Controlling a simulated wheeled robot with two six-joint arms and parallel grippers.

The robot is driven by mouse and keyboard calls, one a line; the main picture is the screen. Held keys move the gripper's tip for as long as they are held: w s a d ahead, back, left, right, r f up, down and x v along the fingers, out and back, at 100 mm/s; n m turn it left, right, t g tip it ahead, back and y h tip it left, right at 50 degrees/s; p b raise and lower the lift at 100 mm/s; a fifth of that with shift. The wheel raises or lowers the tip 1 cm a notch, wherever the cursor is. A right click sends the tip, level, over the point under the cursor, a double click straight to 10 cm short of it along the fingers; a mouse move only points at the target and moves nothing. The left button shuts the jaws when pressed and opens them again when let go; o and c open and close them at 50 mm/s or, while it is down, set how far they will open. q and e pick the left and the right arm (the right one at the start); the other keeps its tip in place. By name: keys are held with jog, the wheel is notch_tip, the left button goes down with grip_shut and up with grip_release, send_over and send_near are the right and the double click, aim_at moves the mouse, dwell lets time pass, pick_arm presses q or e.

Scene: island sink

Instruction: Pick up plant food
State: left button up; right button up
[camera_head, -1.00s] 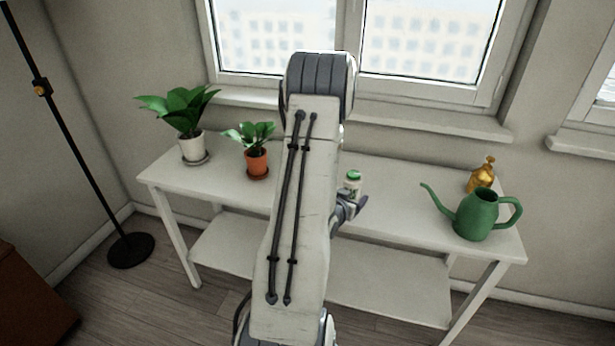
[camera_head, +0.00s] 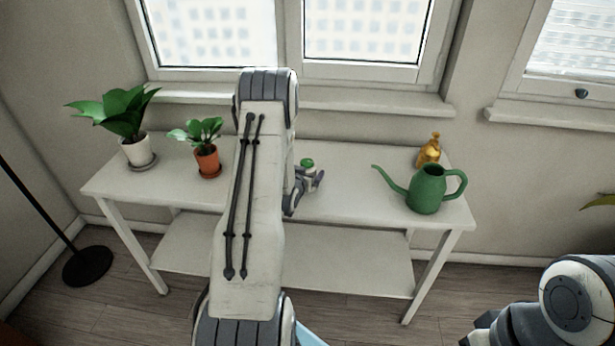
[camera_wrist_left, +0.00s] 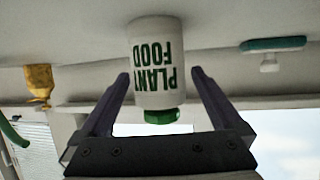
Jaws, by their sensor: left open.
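The plant food is a white bottle with a green cap and green "PLANT FOOD" lettering. In the left wrist view the plant food (camera_wrist_left: 157,62) appears upside down, between the two fingers. In the head view only the green cap of the plant food (camera_head: 307,162) shows clearly, above the white table; its body is largely hidden. My left gripper (camera_head: 310,181) is open around the bottle, with one finger on each side in the left wrist view (camera_wrist_left: 160,74). Small gaps show beside the bottle.
On the white table (camera_head: 345,205), a green watering can (camera_head: 427,190) and amber spray bottle (camera_head: 429,150) stand right. A small potted plant (camera_head: 207,161) and a larger one (camera_head: 139,152) stand left. A window (camera_head: 365,30) is behind. The lower shelf (camera_head: 350,275) looks bare.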

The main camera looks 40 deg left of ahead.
pick_arm(q)
jog(key=shift+w, duration=0.1)
jog(key=c, duration=1.5)
jog(key=shift+r, duration=0.1)
